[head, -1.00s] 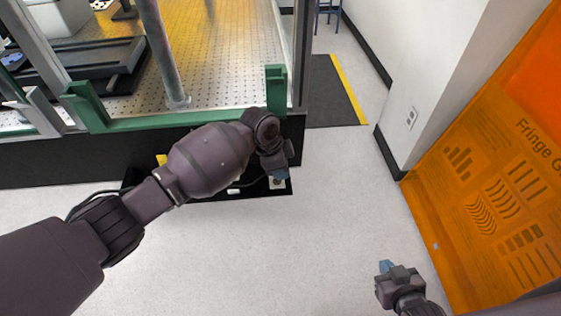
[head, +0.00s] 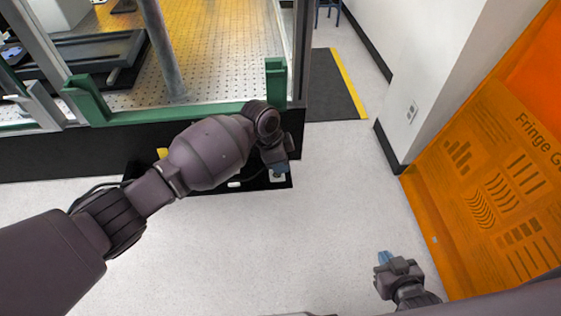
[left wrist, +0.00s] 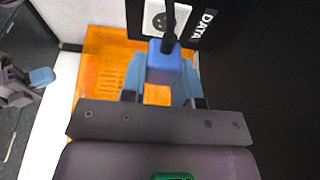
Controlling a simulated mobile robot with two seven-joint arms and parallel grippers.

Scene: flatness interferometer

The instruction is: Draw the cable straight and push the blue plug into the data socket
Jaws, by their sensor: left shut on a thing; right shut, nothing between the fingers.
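The blue plug (left wrist: 165,60) sits between the blue fingers of my left gripper (head: 280,167) in the left wrist view. My left gripper is shut on it. The black cable (left wrist: 169,28) runs from the plug toward the top of that view. The data socket (left wrist: 154,18) is a white plate on a black panel, beside the word DATA (left wrist: 203,25). The plug looks apart from the socket, but the cable partly covers the socket and I cannot tell the gap. In the head view the plug is hard to make out. My right gripper (head: 385,258) is shut and empty over the floor.
A black shelf (head: 215,187) sticks out low below the green-edged optical table (head: 190,113). A thin dark cable (head: 247,178) shows beside my left gripper. An orange panel (head: 480,190) stands at the right. The light floor (head: 260,240) between is clear.

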